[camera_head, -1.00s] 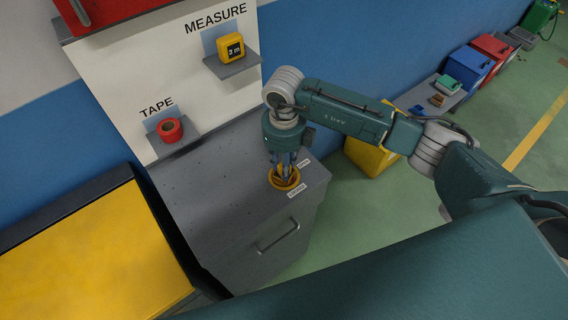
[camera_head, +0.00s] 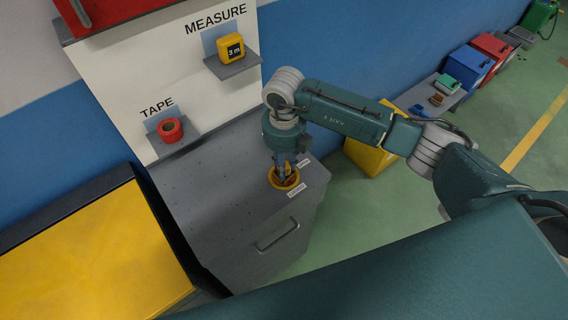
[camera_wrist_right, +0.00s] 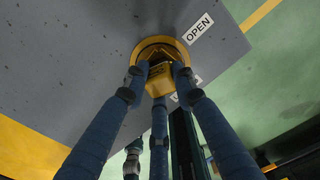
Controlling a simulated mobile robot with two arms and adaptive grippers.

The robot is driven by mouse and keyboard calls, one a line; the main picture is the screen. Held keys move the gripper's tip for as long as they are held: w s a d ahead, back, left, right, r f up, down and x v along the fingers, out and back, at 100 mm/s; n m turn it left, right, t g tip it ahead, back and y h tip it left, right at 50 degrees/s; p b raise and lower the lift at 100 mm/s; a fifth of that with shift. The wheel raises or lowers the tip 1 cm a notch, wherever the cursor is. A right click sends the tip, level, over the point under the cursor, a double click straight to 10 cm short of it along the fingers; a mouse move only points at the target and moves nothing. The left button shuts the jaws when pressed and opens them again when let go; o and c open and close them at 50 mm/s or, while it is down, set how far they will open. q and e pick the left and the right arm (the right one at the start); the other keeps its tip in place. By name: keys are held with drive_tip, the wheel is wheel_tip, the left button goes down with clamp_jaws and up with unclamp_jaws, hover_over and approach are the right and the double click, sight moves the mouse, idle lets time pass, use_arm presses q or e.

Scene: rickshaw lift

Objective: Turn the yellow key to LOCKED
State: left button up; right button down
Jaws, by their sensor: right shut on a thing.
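The yellow key (camera_wrist_right: 160,84) sits in a round yellow ring (camera_head: 271,182) on the grey cabinet top, near its right corner. In the right wrist view the ring (camera_wrist_right: 146,46) shows behind the key. My right gripper (camera_head: 284,175) points down over the ring; in the right wrist view its blue fingers (camera_wrist_right: 158,80) are closed around the key. An OPEN label (camera_wrist_right: 198,28) lies beside the ring. A second label (camera_head: 296,190) lies at the ring's near side; its words are too small to read, and fingers partly cover it in the wrist view. My left gripper is out of view.
The grey cabinet (camera_head: 225,195) has a handle on its front. A red tape roll (camera_head: 171,130) and a yellow measure (camera_head: 231,47) sit on wall shelves behind. A yellow bin (camera_head: 370,157) stands on the floor to the right. The cabinet top left of the ring is clear.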

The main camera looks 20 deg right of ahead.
drive_tip(key=shift+m, duration=0.3)
drive_tip(key=c, duration=1.3)
unclamp_jaws()
drive_tip(key=shift+c, duration=0.2)
wheel_tip(320, 180, up, 12)
